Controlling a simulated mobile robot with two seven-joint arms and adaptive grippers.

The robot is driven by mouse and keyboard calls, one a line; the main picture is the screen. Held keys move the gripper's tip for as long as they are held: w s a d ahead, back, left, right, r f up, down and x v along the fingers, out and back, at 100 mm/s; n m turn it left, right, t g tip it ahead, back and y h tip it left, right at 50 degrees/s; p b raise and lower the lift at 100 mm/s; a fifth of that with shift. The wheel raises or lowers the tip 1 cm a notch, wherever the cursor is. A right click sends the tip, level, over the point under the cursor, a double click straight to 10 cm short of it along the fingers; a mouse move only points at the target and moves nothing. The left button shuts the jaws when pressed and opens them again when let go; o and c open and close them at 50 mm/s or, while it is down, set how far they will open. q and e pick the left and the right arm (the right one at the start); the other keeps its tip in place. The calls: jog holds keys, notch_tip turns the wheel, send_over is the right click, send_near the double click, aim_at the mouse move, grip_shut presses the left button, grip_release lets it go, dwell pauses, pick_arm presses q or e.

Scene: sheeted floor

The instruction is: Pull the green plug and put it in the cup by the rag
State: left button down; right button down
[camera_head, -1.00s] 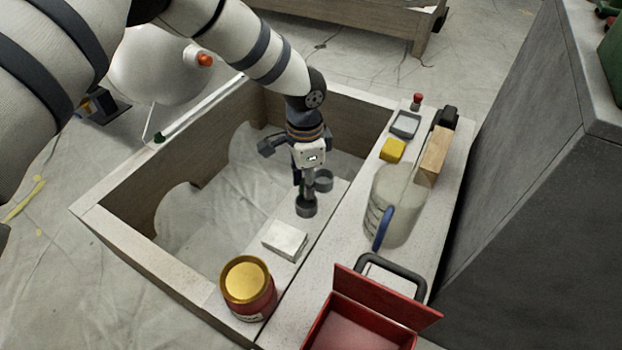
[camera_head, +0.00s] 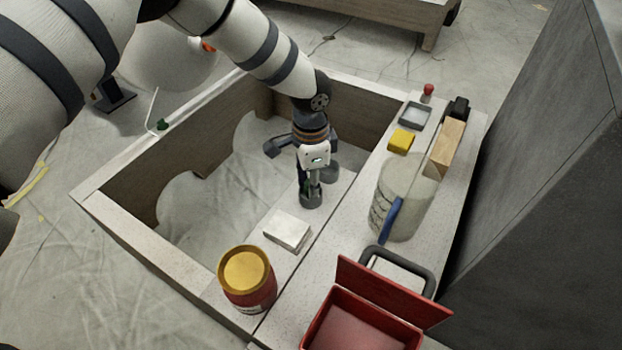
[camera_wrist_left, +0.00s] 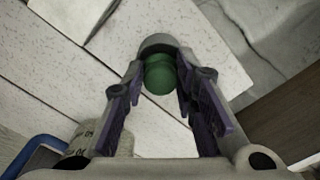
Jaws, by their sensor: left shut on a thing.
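My left gripper (camera_head: 312,190) points down at the dark grey cup (camera_head: 311,201) by the rag. It is shut on the green plug (camera_wrist_left: 160,76), which sits between the fingertips in the left wrist view. The cup's rim (camera_wrist_left: 158,42) shows just beyond the plug there. The plug appears to be at or in the cup's mouth; I cannot tell how deep it is or whether it touches the cup. The folded white rag (camera_head: 287,230) lies in front of the cup. A second grey cup (camera_head: 330,170) stands just behind, partly hidden by the gripper. My right gripper is out of view.
A red can with a gold lid (camera_head: 247,272) stands on the near corner. A clear jug with a blue handle (camera_head: 400,205), an open red box (camera_head: 365,318), a yellow block (camera_head: 401,141) and a wooden block (camera_head: 445,148) line the right-hand board. Low wooden walls enclose the left.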

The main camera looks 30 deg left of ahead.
pick_arm(q)
jog(key=shift+f, duration=0.15)
jog(key=c, duration=1.2)
grip_release()
